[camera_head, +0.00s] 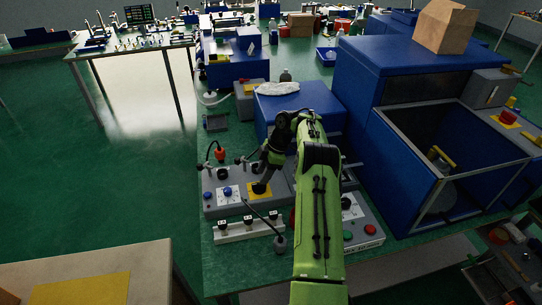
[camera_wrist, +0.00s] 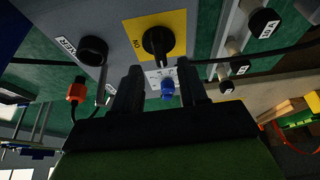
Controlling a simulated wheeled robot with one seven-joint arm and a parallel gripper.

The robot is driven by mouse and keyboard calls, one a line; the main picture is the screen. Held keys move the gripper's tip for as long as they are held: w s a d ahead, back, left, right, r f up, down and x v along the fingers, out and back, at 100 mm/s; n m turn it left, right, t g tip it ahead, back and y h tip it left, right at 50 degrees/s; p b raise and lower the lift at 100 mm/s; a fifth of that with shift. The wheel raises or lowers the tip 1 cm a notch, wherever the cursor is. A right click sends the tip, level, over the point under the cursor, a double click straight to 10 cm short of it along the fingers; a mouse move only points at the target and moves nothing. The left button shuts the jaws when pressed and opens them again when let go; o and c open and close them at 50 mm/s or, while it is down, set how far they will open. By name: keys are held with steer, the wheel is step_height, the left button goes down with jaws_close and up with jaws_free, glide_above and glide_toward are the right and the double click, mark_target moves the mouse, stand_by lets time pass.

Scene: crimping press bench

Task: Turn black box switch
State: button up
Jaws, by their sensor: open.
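A black rotary switch (camera_wrist: 158,42) sits on a yellow plate (camera_wrist: 173,20) with lettering beside it, on a grey control box (camera_wrist: 112,14). In the head view the switch (camera_head: 258,188) is near the box's right end, partly covered by my gripper. My gripper (camera_wrist: 160,72) is open, its two dark fingers pointing at the switch. The switch appears just beyond the fingertips and between their lines; no contact is visible. In the head view my gripper (camera_head: 264,174) is just above the yellow plate.
A blue knob (camera_wrist: 167,88) on a white dial shows between the fingers. A black round knob (camera_wrist: 93,50) and a red-orange plug (camera_wrist: 76,90) are beside it. A white socket strip (camera_head: 242,229) lies in front of the box; a blue machine (camera_head: 390,60) stands right.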

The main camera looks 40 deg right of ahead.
steer(key=p+v, duration=0.3)
steer(key=v, duration=0.8)
steer(key=shift+r, duration=0.2)
steer(key=shift+s+d, duration=0.1)
